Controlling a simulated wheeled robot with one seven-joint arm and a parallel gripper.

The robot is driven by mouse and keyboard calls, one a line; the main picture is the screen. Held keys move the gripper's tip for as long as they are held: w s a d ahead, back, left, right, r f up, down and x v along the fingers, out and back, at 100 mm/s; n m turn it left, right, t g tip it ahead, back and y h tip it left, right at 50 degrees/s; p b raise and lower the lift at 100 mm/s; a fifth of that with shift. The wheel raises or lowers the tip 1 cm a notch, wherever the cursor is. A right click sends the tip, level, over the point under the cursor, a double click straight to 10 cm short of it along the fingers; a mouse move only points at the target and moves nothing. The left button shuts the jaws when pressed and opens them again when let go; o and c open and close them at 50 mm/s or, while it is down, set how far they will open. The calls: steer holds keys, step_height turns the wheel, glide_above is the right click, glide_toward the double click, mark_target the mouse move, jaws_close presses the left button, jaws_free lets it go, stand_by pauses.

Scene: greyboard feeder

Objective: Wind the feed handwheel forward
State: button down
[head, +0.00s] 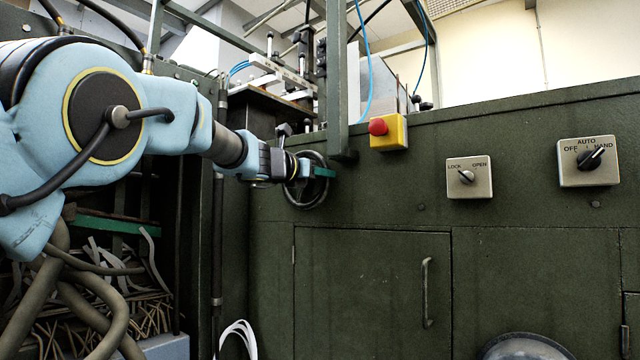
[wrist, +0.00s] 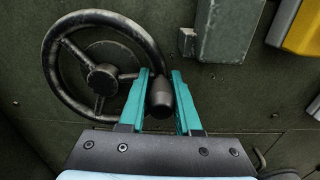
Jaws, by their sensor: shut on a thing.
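The feed handwheel (head: 294,194) is a dark spoked wheel on the green machine front in the head view, partly hidden by my arm. It fills the upper left of the wrist view (wrist: 58,72). Its dark crank knob (wrist: 160,98) stands at the wheel's right side. My gripper (wrist: 160,82), with teal fingers, is shut on the knob, one finger on each side. In the head view my gripper (head: 318,171) is at the wheel's right part, and the knob is hard to make out there.
A green post (head: 337,80) stands just above and right of the wheel. A red stop button (head: 378,126) on a yellow box, a LOCK/OPEN switch (head: 468,178) and an OFF/AUTO/HAND selector at HAND (head: 588,162) sit farther right. A cabinet door with a handle (head: 428,292) is below.

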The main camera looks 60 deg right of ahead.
steer(key=shift+s+f+m+b, duration=0.2)
steer(key=shift+f+m+b, duration=0.3)
steer(key=shift+m+b, duration=0.45)
steer(key=c, duration=0.9)
jaws_free()
steer(key=shift+o, duration=1.3)
steer(key=shift+w, duration=0.1)
steer(key=a, duration=1)
steer(key=shift+w+a+b, duration=0.25)
steer(key=shift+a+b, duration=0.15)
